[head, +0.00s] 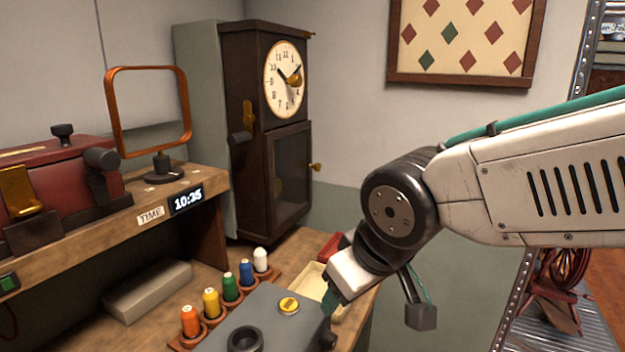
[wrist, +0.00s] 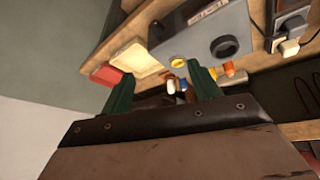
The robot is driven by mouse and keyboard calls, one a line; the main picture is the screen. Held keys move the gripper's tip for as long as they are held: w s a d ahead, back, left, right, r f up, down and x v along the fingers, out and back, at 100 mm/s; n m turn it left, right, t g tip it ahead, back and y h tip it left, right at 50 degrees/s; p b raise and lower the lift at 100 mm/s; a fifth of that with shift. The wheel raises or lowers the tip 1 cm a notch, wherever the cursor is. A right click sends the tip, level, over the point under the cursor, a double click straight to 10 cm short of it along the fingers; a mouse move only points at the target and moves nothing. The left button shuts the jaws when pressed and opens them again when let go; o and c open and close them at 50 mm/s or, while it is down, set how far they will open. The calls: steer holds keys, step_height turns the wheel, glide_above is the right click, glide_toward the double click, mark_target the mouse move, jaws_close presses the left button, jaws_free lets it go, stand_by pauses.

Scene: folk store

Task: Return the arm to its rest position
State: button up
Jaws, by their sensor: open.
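My gripper (wrist: 160,90) shows in the wrist view as two green fingers set apart, with nothing held between them. In the head view my white arm (head: 540,180) reaches in from the right and bends down at a dark joint. Its wrist hangs beside the right end of the workbench, close to the cream tray (head: 312,283). The fingertips are mostly hidden in the head view. Beyond the fingers, the wrist view shows the grey box (wrist: 205,40), the cream tray (wrist: 140,62) and a red object (wrist: 105,75).
A row of thread spools (head: 230,287) and a grey box (head: 262,315) with a yellow knob stand on the bench. A tall clock (head: 270,130) stands behind. A metal shelf upright (head: 515,310) is at right.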

steer(key=s+d+m+g+h, duration=0.1)
steer(key=s+d+m, duration=0.2)
steer(key=s+d, duration=0.3)
steer(key=s+d+m+g+h, duration=0.1)
steer(key=s+d+m, duration=0.3)
steer(key=d, duration=1.1)
steer(key=shift+s+g, duration=0.7)
steer(key=shift+s, duration=0.7)
